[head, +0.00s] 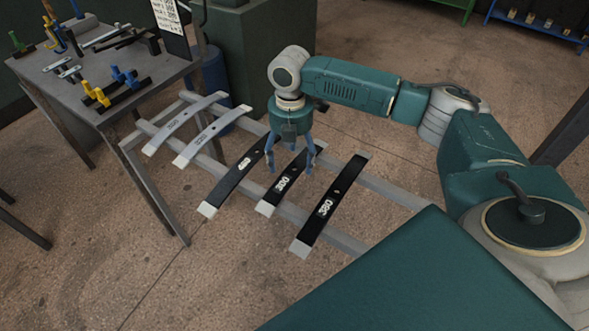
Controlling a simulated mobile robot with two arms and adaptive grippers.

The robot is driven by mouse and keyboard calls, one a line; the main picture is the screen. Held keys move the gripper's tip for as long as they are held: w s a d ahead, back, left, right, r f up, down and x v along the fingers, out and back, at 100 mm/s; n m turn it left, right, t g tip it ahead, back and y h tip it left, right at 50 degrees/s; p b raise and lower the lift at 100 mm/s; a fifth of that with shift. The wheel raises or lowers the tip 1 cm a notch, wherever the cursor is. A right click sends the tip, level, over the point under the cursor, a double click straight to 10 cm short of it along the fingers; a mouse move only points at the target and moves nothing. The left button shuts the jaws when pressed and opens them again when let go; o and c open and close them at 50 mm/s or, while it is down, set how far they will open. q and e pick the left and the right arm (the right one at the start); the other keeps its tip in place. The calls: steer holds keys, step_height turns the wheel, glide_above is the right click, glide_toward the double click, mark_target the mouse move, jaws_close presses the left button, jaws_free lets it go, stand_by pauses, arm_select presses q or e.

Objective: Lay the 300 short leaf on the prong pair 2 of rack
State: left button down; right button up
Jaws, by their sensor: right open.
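The black leaf marked 300 (276,196) lies across the two rails of a grey metal frame (347,243), with its pale end toward me. My right gripper (291,168) is open and points down over this leaf, with a finger on either side of it in the picture. I cannot tell whether the fingers touch it. My left gripper is not in view. I cannot make out a numbered prong pair.
A black leaf marked 380 (335,195) lies close on the right, another black leaf (230,182) close on the left. Two grey leaves (185,121) (213,134) lie further left. A workbench (150,73) with tools, a blue barrel (215,75) and a green cabinet (265,50) stand behind.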

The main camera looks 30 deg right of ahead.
mark_target(292, 167)
step_height(292, 167, down, 2)
steer(key=shift+s+f, duration=0.1)
steer(key=shift+f, duration=0.45)
steer(key=shift+c, duration=0.7)
steer(key=c, duration=1.7)
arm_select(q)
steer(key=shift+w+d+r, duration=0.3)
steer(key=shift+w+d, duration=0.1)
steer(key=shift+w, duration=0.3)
arm_select(e)
steer(key=shift+r, duration=0.1)
jaws_close()
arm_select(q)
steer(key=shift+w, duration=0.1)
